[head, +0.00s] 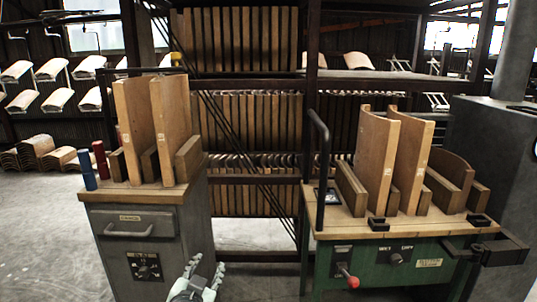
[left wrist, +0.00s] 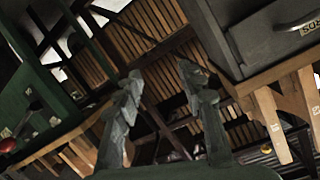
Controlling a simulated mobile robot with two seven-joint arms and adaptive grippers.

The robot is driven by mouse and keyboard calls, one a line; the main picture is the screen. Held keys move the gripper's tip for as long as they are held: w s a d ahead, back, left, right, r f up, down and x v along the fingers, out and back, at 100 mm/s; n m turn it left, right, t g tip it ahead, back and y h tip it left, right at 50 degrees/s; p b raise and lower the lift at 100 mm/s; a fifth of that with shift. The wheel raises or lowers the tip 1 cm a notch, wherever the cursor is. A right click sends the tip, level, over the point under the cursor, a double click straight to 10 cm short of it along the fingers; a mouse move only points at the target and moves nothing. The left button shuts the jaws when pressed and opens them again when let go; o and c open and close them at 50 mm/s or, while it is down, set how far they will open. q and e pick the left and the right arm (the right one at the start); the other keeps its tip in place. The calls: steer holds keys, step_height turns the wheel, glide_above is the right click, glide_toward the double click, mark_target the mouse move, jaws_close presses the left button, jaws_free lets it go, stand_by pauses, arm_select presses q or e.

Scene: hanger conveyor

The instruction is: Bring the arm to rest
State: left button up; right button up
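My left gripper (head: 206,268) shows at the bottom of the head view, in the gap between the grey cabinet (head: 160,240) and the green machine (head: 385,270). Its two pale grey fingers point up and stand apart, with nothing between them. In the left wrist view the same gripper (left wrist: 160,78) has its two fingers spread, and the space between them is empty. That view is strongly tilted. The rest of my left arm is mostly below the head picture. My right gripper does not show in either view.
Curved wooden boards (head: 138,125) stand on the cabinet beside a blue cylinder (head: 87,169) and a red cylinder (head: 100,159). More boards (head: 375,155) stand on the machine, which has a red-knobbed lever (head: 352,281). A rack of wooden slats (head: 250,125) stands behind. Open floor (head: 40,230) lies left.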

arm_select(q)
steer(key=s+a+f+n+g+y, duration=0.1)
steer(key=s+a+f+g, duration=0.25)
steer(key=s+f, duration=0.3)
steer(key=s+a+f+n+g+y, duration=0.1)
steer(key=s+a+f+g, duration=0.1)
steer(key=s+a+f, duration=0.35)
steer(key=s+a+f+g, duration=0.1)
steer(key=s+f+g, duration=0.2)
steer(key=s, duration=0.7)
steer(key=s+a+f+n+g, duration=0.1)
steer(key=s+a+f+g, duration=0.1)
steer(key=s+f, duration=0.6)
steer(key=shift+s+a+f+g+p, duration=0.15)
steer(key=shift+s+f+g+p, duration=0.2)
steer(key=shift+s+g, duration=0.5)
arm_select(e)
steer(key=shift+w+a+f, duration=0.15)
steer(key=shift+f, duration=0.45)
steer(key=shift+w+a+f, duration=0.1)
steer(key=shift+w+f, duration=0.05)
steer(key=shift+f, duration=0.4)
arm_select(q)
steer(key=shift+r, duration=0.1)
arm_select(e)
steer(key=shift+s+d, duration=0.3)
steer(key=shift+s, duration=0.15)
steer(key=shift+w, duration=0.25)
